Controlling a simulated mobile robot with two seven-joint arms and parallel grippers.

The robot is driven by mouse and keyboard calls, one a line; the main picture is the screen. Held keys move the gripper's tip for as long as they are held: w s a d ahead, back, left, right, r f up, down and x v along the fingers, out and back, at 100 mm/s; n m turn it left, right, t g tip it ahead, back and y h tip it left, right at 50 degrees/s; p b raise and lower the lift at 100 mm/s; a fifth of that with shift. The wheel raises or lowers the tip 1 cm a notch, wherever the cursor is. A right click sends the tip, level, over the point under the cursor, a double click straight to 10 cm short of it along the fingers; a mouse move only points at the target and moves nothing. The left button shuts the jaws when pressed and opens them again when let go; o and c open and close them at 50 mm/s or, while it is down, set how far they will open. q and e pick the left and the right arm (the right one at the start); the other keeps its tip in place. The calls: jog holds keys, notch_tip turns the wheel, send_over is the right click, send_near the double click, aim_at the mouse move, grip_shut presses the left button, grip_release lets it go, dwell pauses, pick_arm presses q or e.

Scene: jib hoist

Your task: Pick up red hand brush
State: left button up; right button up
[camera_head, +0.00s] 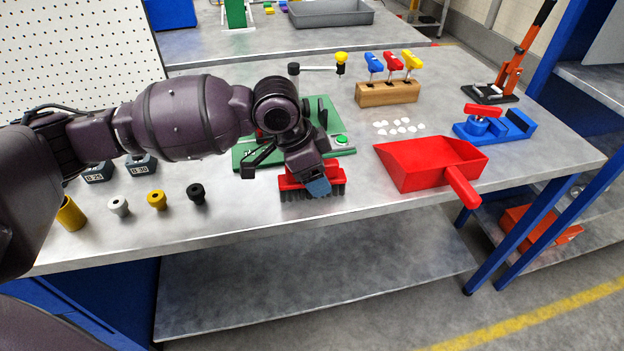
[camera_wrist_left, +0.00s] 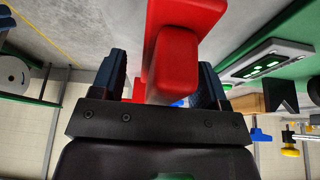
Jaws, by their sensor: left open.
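The red hand brush (camera_head: 335,176) lies near the front edge of the workbench, below the green plate, with its dark bristles towards the front. My left gripper (camera_head: 310,183) is over it and covers part of it; one blue fingertip shows in front of the red body. In the left wrist view the red brush (camera_wrist_left: 180,45) reaches down between the two blue fingers of my left gripper (camera_wrist_left: 162,75). The fingers are apart, one on each side of the red part. I cannot tell whether either touches it. My right gripper is not in view.
A red dustpan (camera_head: 420,165) lies to the right, near white scraps (camera_head: 400,127). A green plate (camera_head: 245,155) lies behind the brush. Several small knobs (camera_head: 157,200) stand at the left front. A wooden block (camera_head: 388,94) with coloured-handled tools is behind. The front edge is close.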

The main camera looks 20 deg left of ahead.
pick_arm(q)
jog(key=shift+f, duration=0.2)
dwell(0.5)
jog(key=c, duration=1)
